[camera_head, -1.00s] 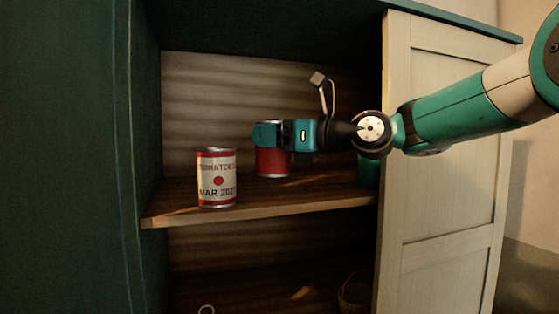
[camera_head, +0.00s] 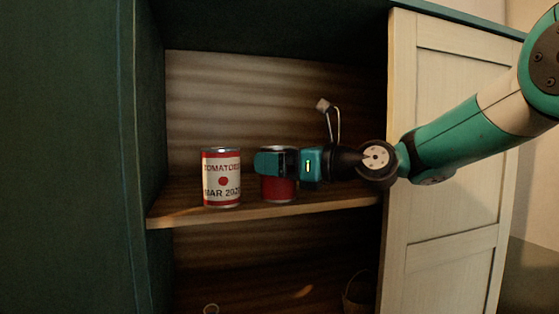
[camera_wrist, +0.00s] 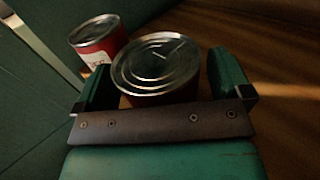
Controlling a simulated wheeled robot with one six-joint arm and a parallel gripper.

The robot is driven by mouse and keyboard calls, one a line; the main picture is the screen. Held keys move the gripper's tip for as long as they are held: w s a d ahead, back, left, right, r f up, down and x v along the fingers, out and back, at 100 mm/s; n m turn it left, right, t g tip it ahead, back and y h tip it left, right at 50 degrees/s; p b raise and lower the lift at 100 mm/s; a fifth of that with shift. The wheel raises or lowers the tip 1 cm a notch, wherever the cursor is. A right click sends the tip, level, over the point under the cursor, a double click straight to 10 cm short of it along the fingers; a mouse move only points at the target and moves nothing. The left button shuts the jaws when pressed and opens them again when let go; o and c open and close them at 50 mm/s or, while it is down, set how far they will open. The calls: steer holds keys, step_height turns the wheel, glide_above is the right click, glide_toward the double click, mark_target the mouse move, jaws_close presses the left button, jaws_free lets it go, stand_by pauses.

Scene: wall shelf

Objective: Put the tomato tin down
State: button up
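A red tin (camera_head: 279,191) stands upright on the shelf board (camera_head: 300,209), its base seeming to rest on the wood. Its label is hidden behind my gripper (camera_head: 268,163). In the wrist view the tin's silver lid (camera_wrist: 156,62) lies between my two fingers (camera_wrist: 165,80), with a gap to the right finger, so the gripper looks open around it. A second tin (camera_head: 221,180), with a pale label reading TOMATOES and MAR 202-something, stands to the left. It also shows in the wrist view (camera_wrist: 97,42), just beyond the left finger.
The green cabinet side (camera_head: 90,160) is close on the left. A cream door (camera_head: 450,150) stands on the right, behind my arm. The shelf's front edge is just before the tins. A basket (camera_head: 357,292) sits on the lower level.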

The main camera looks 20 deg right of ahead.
steer(key=shift+r, duration=0.2)
steer(key=shift+s+d+f+b, duration=0.1)
steer(key=shift+s+d+b, duration=0.15)
steer(key=shift+d+b, duration=0.05)
steer(key=b+v, duration=0.4)
steer(key=v, duration=0.7)
steer(key=shift+s, duration=0.15)
